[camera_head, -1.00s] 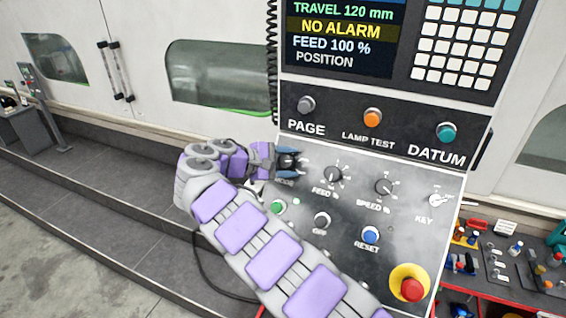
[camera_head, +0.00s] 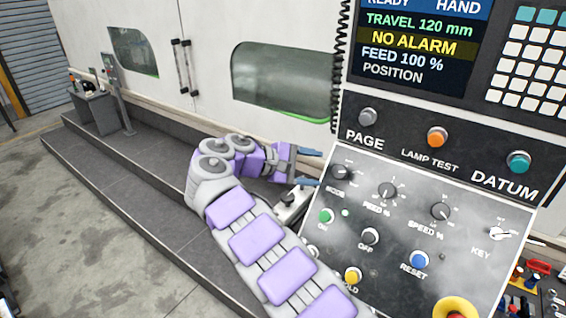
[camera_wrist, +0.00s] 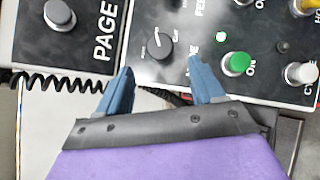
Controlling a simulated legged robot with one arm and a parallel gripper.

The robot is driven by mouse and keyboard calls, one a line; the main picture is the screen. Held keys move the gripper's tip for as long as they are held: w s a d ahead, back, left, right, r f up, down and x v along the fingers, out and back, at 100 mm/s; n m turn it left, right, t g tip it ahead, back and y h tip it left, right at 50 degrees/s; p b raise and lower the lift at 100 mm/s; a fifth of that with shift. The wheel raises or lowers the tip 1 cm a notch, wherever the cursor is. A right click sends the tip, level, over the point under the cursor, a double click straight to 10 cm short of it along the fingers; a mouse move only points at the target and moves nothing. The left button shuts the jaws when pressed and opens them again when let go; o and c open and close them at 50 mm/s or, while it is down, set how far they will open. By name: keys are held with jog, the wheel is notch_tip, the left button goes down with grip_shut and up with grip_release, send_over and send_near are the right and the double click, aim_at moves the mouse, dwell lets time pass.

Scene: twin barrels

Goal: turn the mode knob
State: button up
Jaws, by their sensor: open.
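The mode knob (camera_head: 341,172) is a small dark round knob at the upper left of the sloped control panel (camera_head: 395,260), above the MODE label. In the wrist view the knob (camera_wrist: 159,46) shows whole, with pale marks around it. My gripper (camera_head: 310,167) is just left of the knob, with its two blue fingers spread and pointing at it. In the wrist view my gripper (camera_wrist: 160,66) is open and empty, and the knob lies beyond the fingertips, between their lines. The fingers appear apart from it. I cannot tell the knob's pointer direction for sure.
The feed knob (camera_head: 388,192) and speed knob (camera_head: 440,212) are to the right. The green ON button (camera_head: 326,216) and OFF button (camera_head: 370,236) are below. The PAGE button (camera_head: 367,116) is above. A black coiled cable (camera_head: 341,60) hangs along the screen's left edge.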

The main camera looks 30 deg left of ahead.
jog(key=p+v, duration=0.3)
jog(key=v, duration=0.4)
jog(key=shift+s+a+r, duration=0.15)
jog(key=shift+s+r, duration=0.05)
jog(key=shift+s, duration=0.1)
dwell(0.5)
